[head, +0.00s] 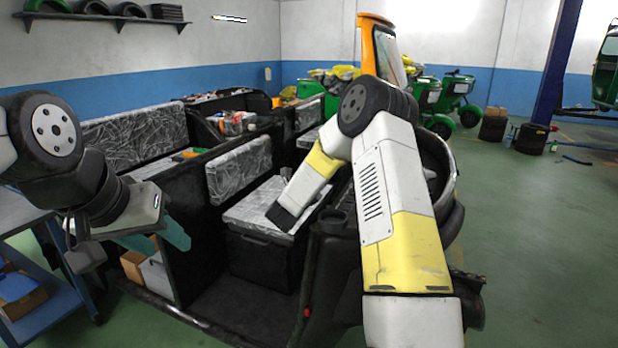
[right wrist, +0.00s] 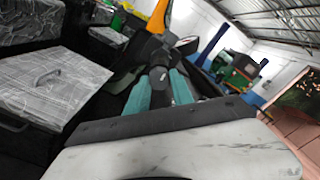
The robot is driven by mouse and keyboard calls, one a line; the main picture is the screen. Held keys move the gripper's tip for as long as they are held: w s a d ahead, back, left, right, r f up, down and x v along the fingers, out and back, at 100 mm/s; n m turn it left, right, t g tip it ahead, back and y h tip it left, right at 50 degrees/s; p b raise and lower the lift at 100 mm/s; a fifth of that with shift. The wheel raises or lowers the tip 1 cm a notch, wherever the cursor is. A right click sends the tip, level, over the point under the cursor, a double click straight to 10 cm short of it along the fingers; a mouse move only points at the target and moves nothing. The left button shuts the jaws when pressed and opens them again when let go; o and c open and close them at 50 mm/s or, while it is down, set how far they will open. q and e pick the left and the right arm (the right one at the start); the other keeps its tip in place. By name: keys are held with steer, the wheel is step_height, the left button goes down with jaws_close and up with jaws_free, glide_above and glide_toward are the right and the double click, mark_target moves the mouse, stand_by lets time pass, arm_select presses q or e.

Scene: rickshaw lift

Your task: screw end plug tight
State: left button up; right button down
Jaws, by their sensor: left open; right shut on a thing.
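My right gripper (right wrist: 161,80) shows in the right wrist view with a teal finger on each side of a dark, rounded cylindrical part (right wrist: 158,74). It is shut on this part, which has a small light mark. I cannot tell the end plug apart from the dark part around it. In the head view my right arm crosses the front of the vehicle, and the right gripper cannot be made out there. My left gripper (head: 168,238) is at the left in the head view, with teal fingers, open and apart from the held part.
The open rickshaw body has a grey patterned seat (head: 262,203) and backrests (head: 135,138). A blue cart (head: 62,312) stands at the lower left. Green vehicles (head: 450,92) and a dark blue post (head: 556,62) are behind. Green floor (head: 545,240) is clear at the right.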

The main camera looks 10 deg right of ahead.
steer(key=shift+f, duration=0.1)
steer(key=c, duration=1.1)
jaws_free()
steer(key=v, duration=0.7)
steer(key=shift+s+a, duration=0.25)
steer(key=shift+s, duration=0.1)
